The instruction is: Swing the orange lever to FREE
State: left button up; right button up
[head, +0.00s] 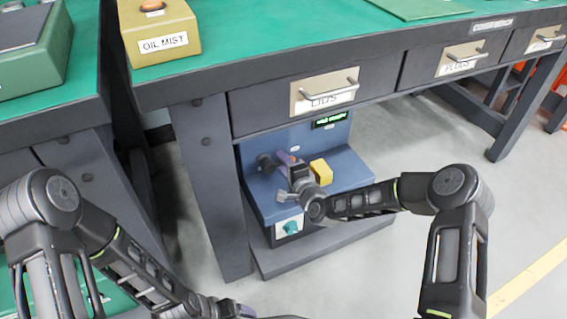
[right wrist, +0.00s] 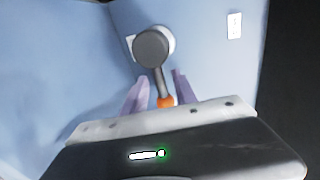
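The lever (right wrist: 155,58) shows in the right wrist view as a round grey hub and a grey arm ending in an orange tip (right wrist: 166,101). It is mounted on a blue panel of the test machine (head: 345,170), under the bench. My right gripper (head: 283,166) is at the machine's upper left. In the right wrist view its two purple fingers (right wrist: 160,90) stand apart, one on each side of the orange tip, with narrow gaps visible. The FREE mark is not readable. My left arm runs to the bottom edge of the head view; its fingers are not visible.
A green display (head: 330,119) sits on the machine's upper face. A yellow block (head: 321,171) stands on its ledge, and a teal knob (head: 290,227) is on its lower front. The LIDS drawer (head: 325,92) overhangs it. A bench leg (head: 208,185) stands close on the left.

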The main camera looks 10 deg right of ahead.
jog(key=shift+s+r, duration=0.1)
jog(key=shift+s+d+r+p, duration=0.1)
jog(key=shift+s+d+p, duration=0.05)
jog(key=shift+s+p, duration=0.15)
jog(key=p+v, duration=0.2)
jog(key=v, duration=0.4)
jog(key=shift+p, duration=0.3)
jog(key=shift+s+d, duration=0.15)
jog(key=shift+s, duration=0.3)
